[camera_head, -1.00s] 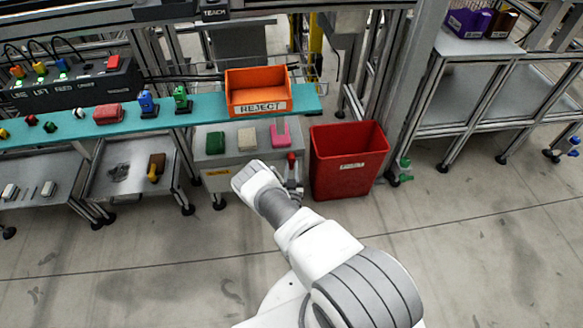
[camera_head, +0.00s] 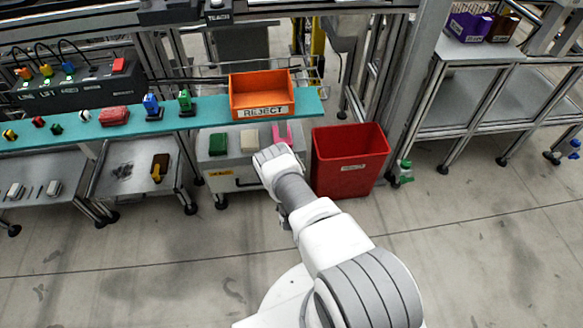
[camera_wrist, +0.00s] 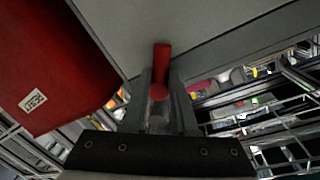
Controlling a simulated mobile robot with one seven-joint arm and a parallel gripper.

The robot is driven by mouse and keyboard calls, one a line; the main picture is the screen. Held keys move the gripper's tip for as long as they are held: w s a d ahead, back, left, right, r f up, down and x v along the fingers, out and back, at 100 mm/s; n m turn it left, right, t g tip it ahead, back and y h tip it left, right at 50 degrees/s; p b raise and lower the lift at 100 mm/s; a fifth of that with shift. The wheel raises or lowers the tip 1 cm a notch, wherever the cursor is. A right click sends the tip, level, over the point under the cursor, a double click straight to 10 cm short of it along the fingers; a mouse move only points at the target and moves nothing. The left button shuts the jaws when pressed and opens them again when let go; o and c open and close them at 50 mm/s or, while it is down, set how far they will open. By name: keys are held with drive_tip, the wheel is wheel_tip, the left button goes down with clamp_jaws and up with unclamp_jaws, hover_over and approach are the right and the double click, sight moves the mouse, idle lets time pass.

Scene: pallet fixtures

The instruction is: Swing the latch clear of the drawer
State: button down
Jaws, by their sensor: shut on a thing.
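The latch (camera_wrist: 162,58) is a red bar with a rounded end, lying against a grey panel (camera_wrist: 225,25) in the wrist view. My gripper (camera_wrist: 160,95) is shut on the latch, with a finger on each side of its rounded end. In the head view my own wrist hides the latch and the gripper. The drawer (camera_head: 222,182) appears to be the front of the grey cabinet under the teal shelf, with a yellow label and a dark handle. My arm covers its right part, so I cannot tell how the latch lies across it.
A red bin (camera_head: 347,160) stands close to the cabinet's right side and also shows in the wrist view (camera_wrist: 60,60). An orange reject tray (camera_head: 262,97) sits on the teal shelf (camera_head: 215,110) above. The floor in front is clear.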

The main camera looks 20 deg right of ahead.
drive_tip(key=m, duration=0.3)
drive_tip(key=r+m+y, duration=0.1)
drive_tip(key=m, duration=0.2)
drive_tip(key=r+m, duration=0.1)
drive_tip(key=m, duration=0.2)
drive_tip(key=shift+w+d+y+p, duration=0.1)
drive_tip(key=shift+w+y+p, duration=0.1)
drive_tip(key=shift+y+p, duration=0.2)
drive_tip(key=shift+r+m, duration=0.1)
drive_tip(key=shift+m, duration=0.3)
drive_tip(key=c, duration=0.7)
unclamp_jaws()
drive_tip(key=shift+s, duration=0.15)
drive_tip(key=p+v, duration=0.5)
drive_tip(key=v, duration=1.2)
drive_tip(key=shift+s, duration=0.15)
